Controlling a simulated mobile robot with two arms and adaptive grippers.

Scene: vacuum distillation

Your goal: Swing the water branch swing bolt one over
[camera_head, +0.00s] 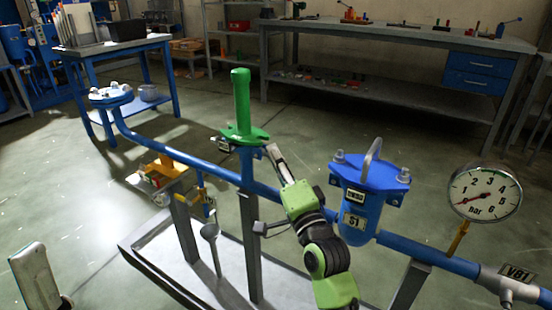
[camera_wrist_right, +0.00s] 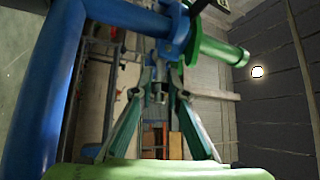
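A green upright cylinder (camera_head: 241,105) with a green flange (camera_head: 245,136) stands on the blue pipe. My right gripper (camera_head: 272,150) is at the right edge of this flange, its fingers pointing up and left. In the right wrist view, its fingers (camera_wrist_right: 160,80) have a gap between their tips, just below the blue and green flange pair (camera_wrist_right: 178,35). I cannot tell which fitting is swing bolt one, and no bolt is clearly held. A pale grey part (camera_head: 34,276) at the lower left may be a finger of my left gripper; its opening is not visible.
A blue strainer (camera_head: 357,212) marked S1, with a handled lid, stands right of my right gripper. A pressure gauge (camera_head: 484,194) is farther right. A workbench (camera_head: 400,36) and a blue cart (camera_head: 160,100) stand behind.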

